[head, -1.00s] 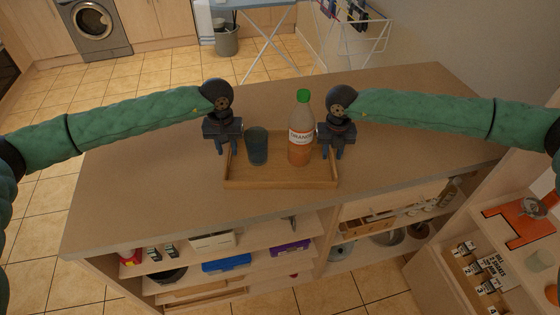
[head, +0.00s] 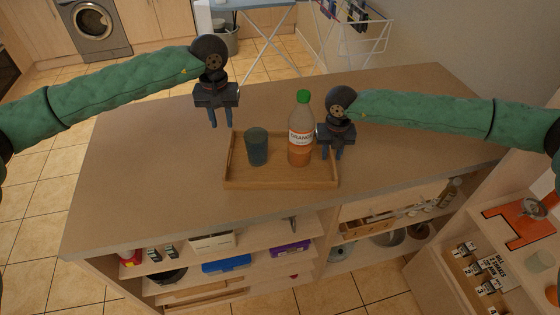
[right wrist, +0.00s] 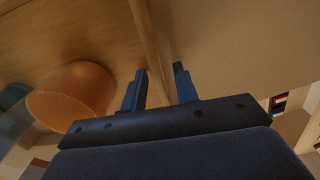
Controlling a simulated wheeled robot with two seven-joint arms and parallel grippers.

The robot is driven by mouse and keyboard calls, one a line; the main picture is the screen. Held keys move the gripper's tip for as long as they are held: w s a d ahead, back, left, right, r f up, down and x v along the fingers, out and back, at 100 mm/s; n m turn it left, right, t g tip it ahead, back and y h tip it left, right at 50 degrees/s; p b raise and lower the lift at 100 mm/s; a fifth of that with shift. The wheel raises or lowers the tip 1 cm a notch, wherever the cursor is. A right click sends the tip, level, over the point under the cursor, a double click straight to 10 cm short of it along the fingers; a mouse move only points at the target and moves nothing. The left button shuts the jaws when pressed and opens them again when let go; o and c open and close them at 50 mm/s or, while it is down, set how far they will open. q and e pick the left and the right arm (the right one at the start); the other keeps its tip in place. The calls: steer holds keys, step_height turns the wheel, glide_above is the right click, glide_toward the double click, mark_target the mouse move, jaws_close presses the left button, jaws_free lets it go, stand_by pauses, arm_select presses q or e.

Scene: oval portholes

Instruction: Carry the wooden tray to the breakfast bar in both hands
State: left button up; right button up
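The wooden tray (head: 280,183) rests flat on a brown counter and holds a dark blue glass (head: 257,147) and an orange juice bottle (head: 300,140) with a green cap, both upright. My left gripper (head: 221,124) is open and empty, raised above the tray's far left corner and apart from it. My right gripper (head: 334,154) is at the tray's right wall. In the right wrist view its fingers (right wrist: 160,88) stand apart on either side of the tray wall (right wrist: 150,45), with gaps showing. The bottle (right wrist: 75,95) is close by on the left there.
The brown counter (head: 150,185) is clear around the tray. Open shelves (head: 230,262) with several items lie below its front. A shelf unit (head: 455,285) stands at right front. A washing machine (head: 97,30), ironing board (head: 265,3) and drying rack (head: 352,30) stand behind.

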step_height(320, 180, up, 12)
stand_by(0.6)
steer(key=shift+f, duration=0.15)
stand_by(0.3)
